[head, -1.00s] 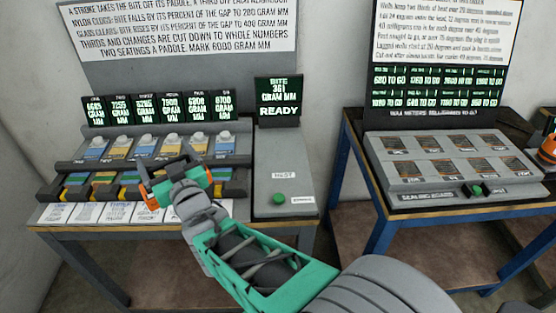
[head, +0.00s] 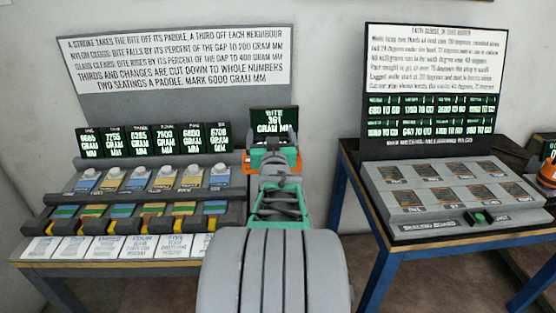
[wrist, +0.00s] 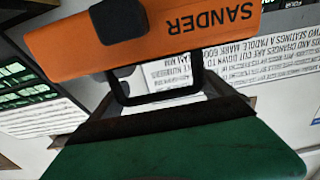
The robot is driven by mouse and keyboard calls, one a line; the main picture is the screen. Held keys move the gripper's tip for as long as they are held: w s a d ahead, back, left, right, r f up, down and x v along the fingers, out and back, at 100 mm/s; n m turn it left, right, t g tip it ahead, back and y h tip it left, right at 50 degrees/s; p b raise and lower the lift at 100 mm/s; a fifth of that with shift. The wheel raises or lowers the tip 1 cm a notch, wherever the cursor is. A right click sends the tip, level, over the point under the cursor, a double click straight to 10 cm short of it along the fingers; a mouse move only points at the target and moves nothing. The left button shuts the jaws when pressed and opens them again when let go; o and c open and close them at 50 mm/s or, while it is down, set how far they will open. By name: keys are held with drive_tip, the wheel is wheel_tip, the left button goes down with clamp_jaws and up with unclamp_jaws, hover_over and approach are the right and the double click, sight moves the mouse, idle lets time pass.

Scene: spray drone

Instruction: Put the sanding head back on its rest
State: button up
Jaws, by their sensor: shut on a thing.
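The sanding head is an orange block lettered SANDER (wrist: 150,30), with a black loop-shaped bracket (wrist: 160,92) below the lettering. It fills the top of the wrist view. In the head view only its orange ends show, one at the right of my gripper (head: 298,163). My gripper (head: 272,158) is shut on the sanding head, in front of and just below the BITE display (head: 274,122). The rest's label and surface are hidden behind my arm. I cannot tell whether the sanding head touches anything below.
Left of my gripper, a grey rack holds several blue and yellow paddles (head: 112,180), with small display screens (head: 153,139) behind. A sealing board (head: 450,190) stands on a blue-framed table at right. A floor gap separates the tables.

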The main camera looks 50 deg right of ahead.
drive_tip(key=d+f+b, duration=0.3)
drive_tip(key=f, duration=0.4)
drive_tip(key=shift+w+d+f, duration=0.3)
drive_tip(key=shift+d+f, duration=0.05)
drive_tip(key=shift+f, duration=0.05)
drive_tip(key=shift+f+b, duration=0.3)
drive_tip(key=shift+b, duration=0.15)
drive_tip(key=shift+f+b, duration=0.3)
drive_tip(key=shift+b, duration=0.2)
drive_tip(key=o, duration=1.8)
drive_tip(key=shift+f, duration=0.1)
drive_tip(key=shift+c, duration=0.2)
